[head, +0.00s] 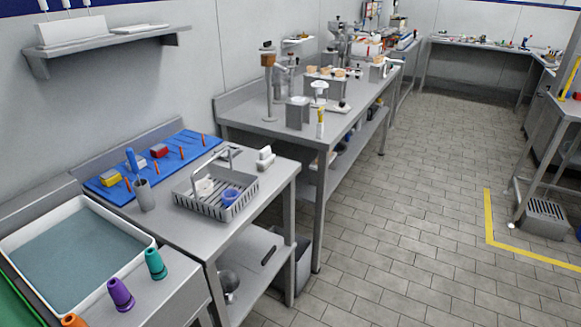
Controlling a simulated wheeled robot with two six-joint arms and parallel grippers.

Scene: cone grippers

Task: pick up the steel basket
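The steel basket (187,203) is a grey slatted rectangular basket with a raised handle over it. It stands upright on the small steel table in the left half of the head view, near the table's front edge. A blue cup (231,195) and a white item (204,187) sit inside it. Neither of my grippers shows in the head view.
A grey cup with a blue-handled tool (146,196) stands left of the basket, and a white block (265,160) right of it. Purple (120,296) and teal (155,265) cones stand at front left. Tiled floor at right is mostly clear.

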